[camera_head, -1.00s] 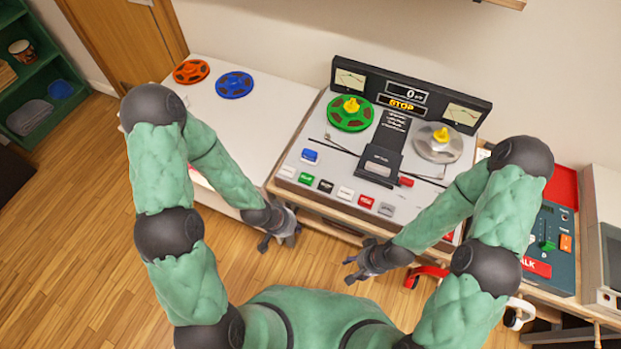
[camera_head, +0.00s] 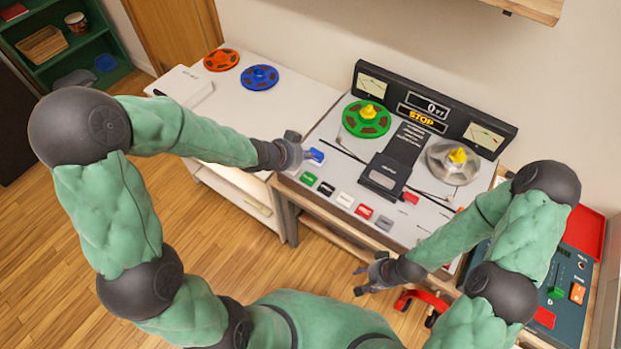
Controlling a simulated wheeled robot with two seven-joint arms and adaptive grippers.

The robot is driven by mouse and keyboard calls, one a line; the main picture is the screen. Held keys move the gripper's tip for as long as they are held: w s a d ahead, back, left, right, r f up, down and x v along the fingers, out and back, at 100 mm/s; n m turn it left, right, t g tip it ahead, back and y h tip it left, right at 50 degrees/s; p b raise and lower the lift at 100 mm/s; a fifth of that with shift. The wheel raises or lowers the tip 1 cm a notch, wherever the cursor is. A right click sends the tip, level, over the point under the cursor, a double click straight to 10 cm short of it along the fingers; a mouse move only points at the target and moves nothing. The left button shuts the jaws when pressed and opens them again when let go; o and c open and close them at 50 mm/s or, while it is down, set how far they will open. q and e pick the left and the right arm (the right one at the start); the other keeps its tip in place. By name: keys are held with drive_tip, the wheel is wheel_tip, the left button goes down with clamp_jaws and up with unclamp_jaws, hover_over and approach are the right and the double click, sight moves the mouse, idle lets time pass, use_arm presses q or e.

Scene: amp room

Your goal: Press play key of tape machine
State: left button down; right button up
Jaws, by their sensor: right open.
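The tape machine (camera_head: 335,138) stands on a wooden stand, its lit panel reading STOP (camera_head: 420,116). A row of keys runs along its front left: a green key (camera_head: 308,178), a black key (camera_head: 326,188), a white key (camera_head: 345,199), a red key (camera_head: 364,211) and a grey key (camera_head: 384,222). Their labels are too small to read. My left gripper (camera_head: 301,152) is at the machine's left edge, beside a blue key (camera_head: 315,156) and up-left of the green key; contact and finger opening are unclear. My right gripper (camera_head: 364,280) is open and empty, in front of the stand.
A green reel (camera_head: 377,124) and a silver reel (camera_head: 438,164) sit on the machine. An orange reel (camera_head: 221,60) and a blue reel (camera_head: 259,77) lie on the white cabinet (camera_head: 300,100) at left. A teal console (camera_head: 570,270) stands at right. A shelf (camera_head: 525,8) overhangs above.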

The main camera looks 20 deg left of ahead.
use_arm(q)
drive_tip(key=shift+f, duration=0.2)
drive_tip(key=b, duration=0.8)
hover_over(306, 179)
wheel_tip(306, 179, down, 7)
drive_tip(key=shift+d+f, duration=0.1)
drive_tip(key=shift+f+b, duration=0.35)
drive_tip(key=shift+f, duration=0.3)
drive_tip(key=shift+f, duration=0.2)
idle(0.6)
drive_tip(key=shift+f+b, duration=0.2)
drive_tip(key=shift+b, duration=0.1)
drive_tip(key=shift+s+f+b, duration=0.1)
drive_tip(key=shift+f+b, duration=0.3)
drive_tip(key=shift+f, duration=0.05)
idle(0.7)
drive_tip(key=shift+r, duration=0.1)
drive_tip(key=shift+r+p, duration=0.75)
drive_tip(key=shift+p, duration=0.2)
drive_tip(key=shift+r, duration=0.1)
